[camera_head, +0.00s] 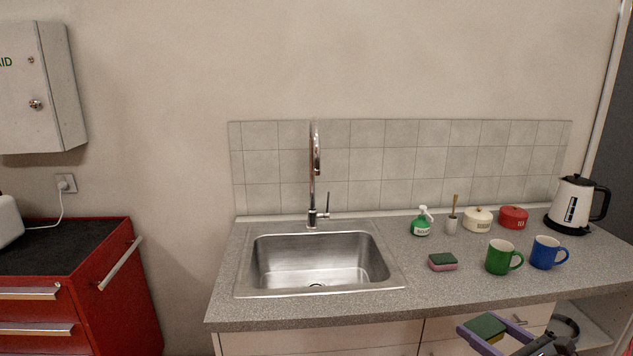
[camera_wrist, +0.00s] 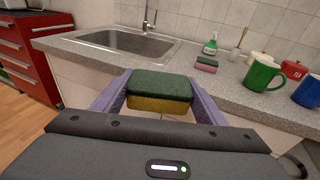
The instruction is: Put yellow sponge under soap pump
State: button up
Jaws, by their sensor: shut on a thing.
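My gripper (camera_head: 502,334) is shut on the yellow sponge (camera_head: 488,326), which has a dark green top layer. In the wrist view the yellow sponge (camera_wrist: 159,92) sits level between the purple fingers, green side up. They hold it in front of the counter's front edge, apart from the worktop. The soap pump (camera_head: 421,223), a green bottle with a white pump head, stands upright on the counter right of the sink, near the back. It also shows in the wrist view (camera_wrist: 210,46). The surface under it is hidden.
A pink sponge with a green top (camera_head: 442,262) lies on the counter in front of the soap pump. A green mug (camera_head: 503,258) and blue mug (camera_head: 546,253) stand to the right. A brush holder (camera_head: 451,226), two canisters and a kettle (camera_head: 574,207) stand behind. The sink (camera_head: 318,262) is left.

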jog(key=w+a+f+n+g+y, duration=0.1)
jog(key=a+f+n+g+y, duration=0.1)
jog(key=a+f, duration=0.3)
jog(key=w+a+f+n+g+y, duration=0.1)
jog(key=a+f, duration=0.4)
jog(key=a, duration=0.6)
jog(key=w+a+f+n+g+y, duration=0.1)
jog(key=a+f+n+g+y, duration=0.1)
jog(key=a+f, duration=0.4)
jog(key=a+n+y, duration=0.1)
jog(key=a+y, duration=0.1)
jog(key=a, duration=0.1)
jog(key=shift+w+n+g+y, duration=0.3)
jog(key=shift+n, duration=0.1)
jog(key=m+t+h, duration=0.4)
jog(key=m+h, duration=0.1)
jog(key=shift+t+h, duration=0.3)
jog(key=shift+t, duration=0.1)
